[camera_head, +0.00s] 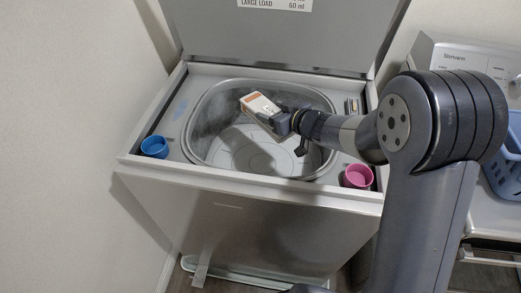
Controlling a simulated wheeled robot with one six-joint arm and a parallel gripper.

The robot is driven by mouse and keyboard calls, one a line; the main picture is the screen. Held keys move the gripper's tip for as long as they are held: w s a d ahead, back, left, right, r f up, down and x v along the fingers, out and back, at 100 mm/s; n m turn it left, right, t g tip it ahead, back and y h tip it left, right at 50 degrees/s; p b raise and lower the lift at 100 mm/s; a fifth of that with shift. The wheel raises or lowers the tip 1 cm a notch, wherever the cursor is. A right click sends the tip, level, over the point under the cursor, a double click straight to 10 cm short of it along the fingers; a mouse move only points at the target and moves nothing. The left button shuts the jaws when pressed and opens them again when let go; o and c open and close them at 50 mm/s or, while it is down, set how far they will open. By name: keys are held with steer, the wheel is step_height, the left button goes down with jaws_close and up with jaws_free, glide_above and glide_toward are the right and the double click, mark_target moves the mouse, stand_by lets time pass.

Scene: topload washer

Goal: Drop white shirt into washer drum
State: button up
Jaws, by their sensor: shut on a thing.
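The top-load washer (230,179) stands with its lid (275,35) raised. Its drum (215,130) is open below, grey, with a pale round bottom. My gripper (277,118) reaches in from the right over the drum opening. It is shut on a small white and orange box (258,103), held tilted above the drum. No white shirt can be made out; part of the drum is hidden behind my arm and gripper.
A blue cup (154,147) sits at the washer's front left corner, a pink cup (358,176) at its front right. A second white appliance (460,55) and a blue basket (503,175) stand at right. A wall is close at left.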

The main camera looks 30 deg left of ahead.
steer(key=o, duration=1.2)
steer(key=shift+c, duration=0.2)
steer(key=v, duration=1.1)
steer(key=shift+p, duration=0.35)
steer(key=shift+a+f, duration=0.1)
steer(key=shift+a, duration=0.1)
steer(key=x, duration=0.9)
steer(key=shift+w+a+f+b, duration=0.15)
steer(key=shift+a+b, duration=0.15)
steer(key=shift+b, duration=0.05)
steer(key=shift+w+a, duration=0.25)
steer(key=shift+a, duration=0.25)
step_height(320, 180, up, 2)
steer(key=p, duration=0.2)
steer(key=shift+d+p, duration=0.15)
steer(key=shift+p, duration=0.15)
steer(key=shift+r+p, duration=0.9)
steer(key=shift+r, duration=0.05)
